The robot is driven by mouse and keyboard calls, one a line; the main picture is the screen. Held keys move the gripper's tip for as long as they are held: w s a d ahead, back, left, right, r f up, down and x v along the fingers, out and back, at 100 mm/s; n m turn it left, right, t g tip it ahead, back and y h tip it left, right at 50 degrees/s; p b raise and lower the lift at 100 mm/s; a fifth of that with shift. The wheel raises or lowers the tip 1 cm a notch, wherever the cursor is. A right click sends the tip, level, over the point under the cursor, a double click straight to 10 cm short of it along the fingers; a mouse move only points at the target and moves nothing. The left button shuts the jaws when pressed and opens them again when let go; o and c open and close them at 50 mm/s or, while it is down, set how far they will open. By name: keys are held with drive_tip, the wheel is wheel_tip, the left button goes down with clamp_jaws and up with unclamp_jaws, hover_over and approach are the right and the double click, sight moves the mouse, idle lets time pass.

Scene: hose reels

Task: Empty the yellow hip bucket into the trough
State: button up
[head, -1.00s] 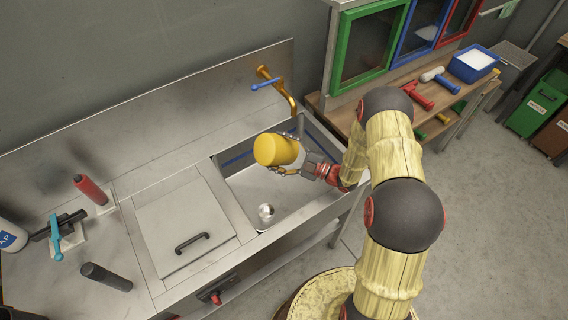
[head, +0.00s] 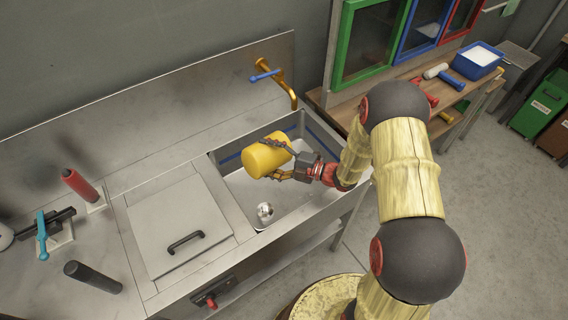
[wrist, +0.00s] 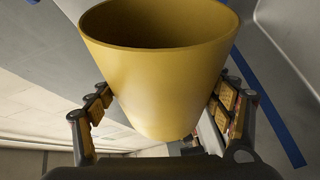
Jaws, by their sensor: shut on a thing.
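The yellow bucket (head: 265,156) is held over the steel trough (head: 235,185), lying tilted well over on its side in the head view. My gripper (head: 273,160) is shut around it, one finger on each side. In the wrist view the bucket (wrist: 160,90) fills the middle, with its wide mouth at the top and its narrower end below. Part of its inner wall shows through the mouth; its bottom is hidden. No pouring stream shows. The trough has a blue line along its inner walls and a shiny silver item (head: 265,210) on its floor.
A brass tap (head: 275,80) with a blue handle stands behind the trough. A grey lid panel (head: 180,222) lies left of it. A red cylinder (head: 80,186) and a dark cylinder (head: 93,277) are on the counter. A wooden bench with a blue bin (head: 472,60) is at the right.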

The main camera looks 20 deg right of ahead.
drive_tip(key=shift+s+a+f+n+h+b, duration=0.15)
drive_tip(key=shift+a+f+n+h+b, duration=0.3)
drive_tip(key=shift+b, duration=0.6)
drive_tip(key=shift+s+a+f+n+h+b, duration=0.1)
drive_tip(key=shift+s+a+f+n+b, duration=0.1)
drive_tip(key=shift+f+n+b, duration=0.7)
drive_tip(key=shift+s+a+f+n+h+b, duration=0.15)
drive_tip(key=shift+a+f+n+h+b, duration=0.15)
drive_tip(key=shift+b, duration=0.95)
drive_tip(key=shift+s+a+f+n, duration=0.1)
drive_tip(key=shift+s+a+n, duration=0.05)
drive_tip(key=shift+n, duration=0.1)
drive_tip(key=shift+s+a+f+n+g+h, duration=0.35)
drive_tip(key=shift+a+f+n, duration=0.15)
drive_tip(key=shift+a, duration=0.15)
drive_tip(key=shift+s+a+f+n+t+h+b, duration=0.2)
drive_tip(key=shift+a+f+n+t+h+b, duration=0.25)
drive_tip(key=shift+n+h+b, duration=0.9)
drive_tip(key=shift+s+a+f+n+t+h+b, duration=0.25)
drive_tip(key=shift+n+t+h+b, duration=0.45)
drive_tip(key=shift+n+b, duration=1.1)
drive_tip(key=shift+s+a+f+n+t+h+b, duration=0.15)
drive_tip(key=shift+a+f+n+t+h+b, duration=0.2)
drive_tip(key=shift+n+h+b, duration=1.2)
drive_tip(key=shift+r, duration=0.1)
